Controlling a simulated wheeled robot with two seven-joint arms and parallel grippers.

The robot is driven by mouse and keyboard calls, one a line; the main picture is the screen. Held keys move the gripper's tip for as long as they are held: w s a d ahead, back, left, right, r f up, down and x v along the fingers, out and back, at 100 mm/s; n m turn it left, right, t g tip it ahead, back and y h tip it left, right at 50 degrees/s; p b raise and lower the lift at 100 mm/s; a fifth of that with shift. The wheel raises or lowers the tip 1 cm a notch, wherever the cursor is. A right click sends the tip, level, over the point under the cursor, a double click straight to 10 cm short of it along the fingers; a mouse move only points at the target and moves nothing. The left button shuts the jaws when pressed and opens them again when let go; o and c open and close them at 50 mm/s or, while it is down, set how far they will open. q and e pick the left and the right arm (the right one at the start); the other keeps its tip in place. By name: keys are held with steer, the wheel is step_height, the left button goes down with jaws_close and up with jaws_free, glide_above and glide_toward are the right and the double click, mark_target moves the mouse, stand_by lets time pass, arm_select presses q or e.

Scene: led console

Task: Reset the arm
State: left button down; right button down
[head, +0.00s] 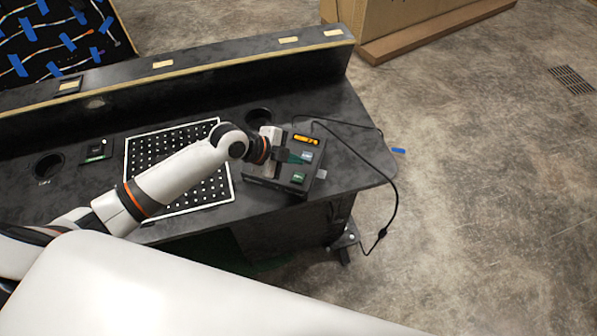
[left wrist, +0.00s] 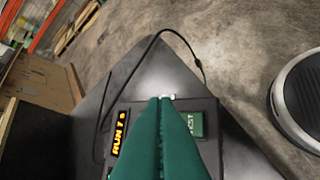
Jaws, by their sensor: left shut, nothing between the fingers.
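The led console (head: 318,172) is a dark box near the right end of the black table. It has a lit orange display (head: 306,140) and a green panel (head: 298,178) on its top. My left gripper (head: 305,159) is over the console, its green fingers shut and empty. In the left wrist view the fingers (left wrist: 159,99) are pressed together over the console, with the display (left wrist: 119,132) to their left, reading "RUN" and further characters. A green panel (left wrist: 196,125) with partly hidden lettering is to their right. I cannot tell whether the fingertips touch the console. My right gripper is not in view.
A black cable (head: 396,190) runs from the console over the table's right edge. A dotted board (head: 150,160) lies on the table (head: 358,150) under my left arm. A raised ledge (head: 215,75) runs along the back. A cardboard box (head: 385,22) stands behind; floor is clear at right.

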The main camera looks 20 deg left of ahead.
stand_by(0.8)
arm_select(q)
steer(key=shift+s+d+f, duration=0.15)
steer(key=shift+s+d, duration=0.05)
steer(key=shift+s, duration=0.05)
steer(key=s+d+f+n+g+y, duration=0.1)
steer(key=s+d+n, duration=0.15)
steer(key=s, duration=0.35)
steer(key=s+d+f+n+y, duration=0.1)
steer(key=s+n, duration=0.3)
steer(key=s, duration=0.2)
steer(key=s+a+r+n+g+y, duration=0.15)
steer(key=s+a+n+y, duration=0.35)
steer(key=s+a+n, duration=0.55)
step_height(320, 180, down, 23)
steer(key=s+d+g, duration=0.1)
steer(key=s+d, duration=0.1)
steer(key=s+a+f+g, duration=0.1)
steer(key=s+a+f, duration=0.2)
steer(key=s+f, duration=1.4)
steer(key=shift+s+f, duration=0.25)
steer(key=shift+f, duration=0.55)
